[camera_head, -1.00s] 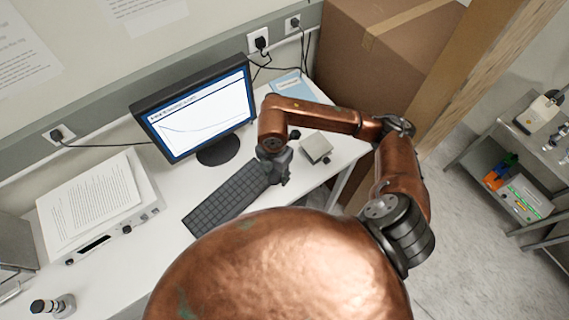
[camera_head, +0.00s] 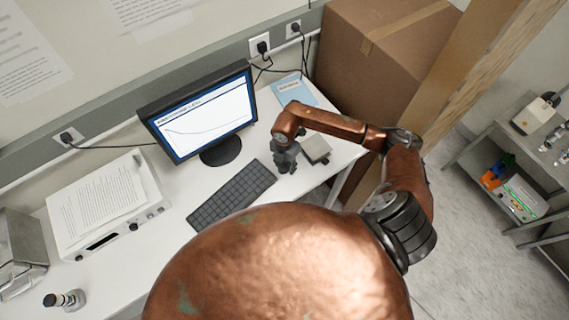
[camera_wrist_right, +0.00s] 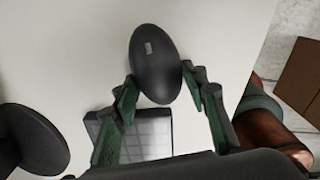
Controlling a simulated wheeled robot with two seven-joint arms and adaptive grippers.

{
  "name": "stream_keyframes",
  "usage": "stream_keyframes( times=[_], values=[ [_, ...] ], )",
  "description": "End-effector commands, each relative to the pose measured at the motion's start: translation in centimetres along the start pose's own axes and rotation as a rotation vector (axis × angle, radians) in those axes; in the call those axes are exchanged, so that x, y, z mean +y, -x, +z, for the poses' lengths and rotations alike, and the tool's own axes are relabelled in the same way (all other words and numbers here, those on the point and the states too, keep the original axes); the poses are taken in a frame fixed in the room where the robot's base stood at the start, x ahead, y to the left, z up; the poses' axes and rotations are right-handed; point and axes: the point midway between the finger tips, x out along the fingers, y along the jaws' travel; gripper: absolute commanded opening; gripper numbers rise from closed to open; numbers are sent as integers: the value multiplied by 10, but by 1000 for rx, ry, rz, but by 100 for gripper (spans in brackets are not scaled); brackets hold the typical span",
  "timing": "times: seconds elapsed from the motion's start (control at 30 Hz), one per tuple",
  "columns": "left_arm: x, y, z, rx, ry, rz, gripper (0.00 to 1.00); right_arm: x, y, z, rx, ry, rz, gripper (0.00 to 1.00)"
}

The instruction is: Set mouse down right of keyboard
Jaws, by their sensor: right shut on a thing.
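The keyboard (camera_head: 232,197) is dark grey and lies on the white desk in front of the monitor. My right gripper (camera_head: 286,168) points down at the desk just beyond the keyboard's right end, apart from it in the picture. In the right wrist view the dark oval mouse (camera_wrist_right: 156,62) sits between the two fingertips of my right gripper (camera_wrist_right: 158,88), which is shut on it. Part of the keyboard (camera_wrist_right: 147,138) shows between the fingers there. In the head view I cannot make out the mouse at the gripper. My left gripper is not in view.
The monitor (camera_head: 203,112) stands behind the keyboard. A small grey box (camera_head: 316,149) is close to the right of my right gripper, and a blue booklet (camera_head: 296,90) lies behind. A white device with papers (camera_head: 107,208) is at the left.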

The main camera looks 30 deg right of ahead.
Motion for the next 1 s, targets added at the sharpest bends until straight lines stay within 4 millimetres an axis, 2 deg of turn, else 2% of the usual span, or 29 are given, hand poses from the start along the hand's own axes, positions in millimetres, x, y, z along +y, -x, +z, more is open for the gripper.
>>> stream_keyframes(
  times=[0.3, 0.33, 0.57, 0.87, 1.0],
  values=[
    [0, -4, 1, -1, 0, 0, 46, 0, -4, 0, 0, 1, 1, 15],
    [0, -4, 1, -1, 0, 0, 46, 0, -4, 0, 0, 1, 1, 41],
    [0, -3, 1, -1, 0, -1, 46, 0, -3, 0, 0, 0, 1, 57],
    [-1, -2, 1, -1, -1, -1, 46, 0, -2, 0, 0, 0, 1, 58],
    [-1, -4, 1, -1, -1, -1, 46, 1, 8, 1, -3, 1, 3, 58]
  ],
)
